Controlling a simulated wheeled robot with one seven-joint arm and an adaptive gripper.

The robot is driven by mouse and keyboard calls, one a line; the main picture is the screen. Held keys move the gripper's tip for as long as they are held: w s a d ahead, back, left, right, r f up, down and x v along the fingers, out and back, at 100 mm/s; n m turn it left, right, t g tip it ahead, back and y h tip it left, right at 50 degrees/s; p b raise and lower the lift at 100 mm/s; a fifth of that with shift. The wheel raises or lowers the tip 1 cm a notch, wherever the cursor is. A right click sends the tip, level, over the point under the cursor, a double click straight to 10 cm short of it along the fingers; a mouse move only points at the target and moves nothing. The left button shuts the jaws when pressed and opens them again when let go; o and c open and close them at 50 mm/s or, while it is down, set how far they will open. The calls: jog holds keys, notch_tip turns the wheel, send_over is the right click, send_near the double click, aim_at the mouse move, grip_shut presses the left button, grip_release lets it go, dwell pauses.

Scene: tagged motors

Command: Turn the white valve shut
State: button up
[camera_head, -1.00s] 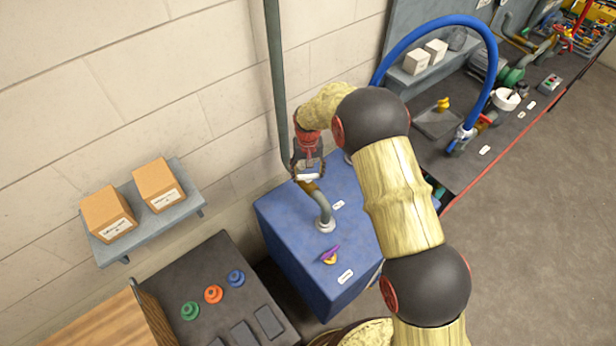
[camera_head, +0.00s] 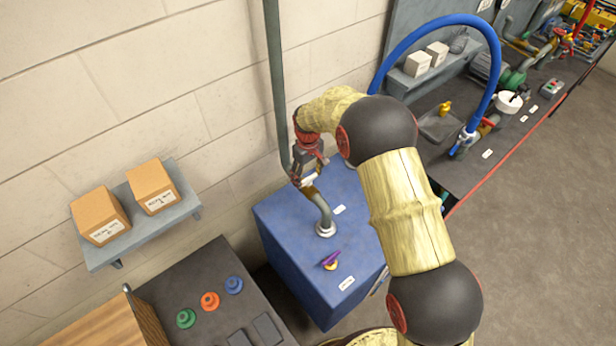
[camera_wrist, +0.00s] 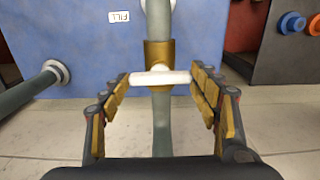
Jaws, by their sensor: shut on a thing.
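The white valve (camera_wrist: 160,78) is a short white bar handle on a brass body (camera_wrist: 159,53) set in a grey-green pipe (camera_wrist: 159,20). In the wrist view the bar lies crosswise to the pipe. My gripper (camera_wrist: 161,75) is shut on the bar, with a finger at each end. In the head view my gripper (camera_head: 306,171) is at the pipe above the blue cabinet (camera_head: 285,235), and only a small part of the white valve (camera_head: 307,182) shows.
A wall shelf with two boxes (camera_head: 151,186) and a dark panel with coloured knobs (camera_head: 209,301) stand at left. A vertical pipe (camera_head: 274,80) runs close behind my gripper. A workbench with a blue hose (camera_head: 405,42) is at right.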

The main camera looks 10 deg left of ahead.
aim_at(308, 178)
dwell(0.3)
jog(key=o, duration=1.1)
jog(key=shift+c, duration=0.2)
jog(key=shift+o, duration=0.4)
notch_tip(308, 178, up, 12)
